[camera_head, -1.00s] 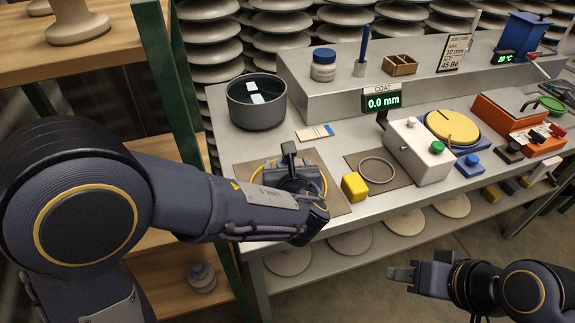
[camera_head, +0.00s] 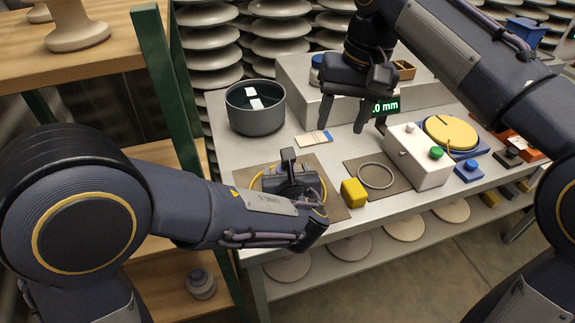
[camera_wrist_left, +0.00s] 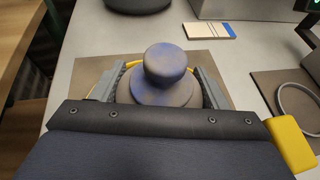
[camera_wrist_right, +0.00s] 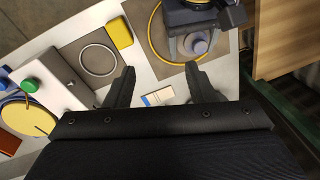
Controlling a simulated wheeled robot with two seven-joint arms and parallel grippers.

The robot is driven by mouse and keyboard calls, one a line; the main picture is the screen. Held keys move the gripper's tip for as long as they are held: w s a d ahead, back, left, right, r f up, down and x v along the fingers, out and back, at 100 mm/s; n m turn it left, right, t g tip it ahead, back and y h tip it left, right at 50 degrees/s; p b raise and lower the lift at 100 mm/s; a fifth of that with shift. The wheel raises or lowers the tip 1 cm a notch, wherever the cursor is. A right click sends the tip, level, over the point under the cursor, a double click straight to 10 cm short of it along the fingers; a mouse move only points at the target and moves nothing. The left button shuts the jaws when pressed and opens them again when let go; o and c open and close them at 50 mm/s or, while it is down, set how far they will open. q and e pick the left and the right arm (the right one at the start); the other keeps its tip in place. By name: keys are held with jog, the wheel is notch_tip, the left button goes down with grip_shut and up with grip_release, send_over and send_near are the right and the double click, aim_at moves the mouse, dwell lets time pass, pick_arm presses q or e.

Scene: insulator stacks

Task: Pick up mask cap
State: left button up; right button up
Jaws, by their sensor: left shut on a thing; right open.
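No label marks the mask cap; a small yellow block with rounded edges (camera_head: 353,192) is the most cap-like thing, between the two brown mats. It also shows in the left wrist view (camera_wrist_left: 290,142) and the right wrist view (camera_wrist_right: 119,34). My left gripper (camera_wrist_left: 160,78) is shut on a grey insulator with a rounded, bluish top (camera_wrist_left: 167,68), standing over the left mat (camera_head: 330,205). In the head view the gripper mostly hides it. My right gripper (camera_head: 343,118) is open and empty, pointing down above the bench, behind the yellow block.
A grey ring (camera_head: 394,175) lies on the right mat, beside a white box (camera_head: 415,158) with a green button. A dark pot (camera_head: 255,118) stands at back left. A blue-and-white card (camera_head: 313,138) lies below my right gripper. A raised shelf edges the back.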

jog(key=w+a+h, duration=0.2)
jog(key=a, duration=0.8)
notch_tip(320, 180, down, 6)
jog(key=shift+s+d+r, duration=0.1)
jog(key=shift+d+r, duration=0.05)
jog(key=shift+r, duration=0.1)
jog(key=shift+d+f, duration=0.15)
jog(key=shift+f, duration=2.55)
grip_shut()
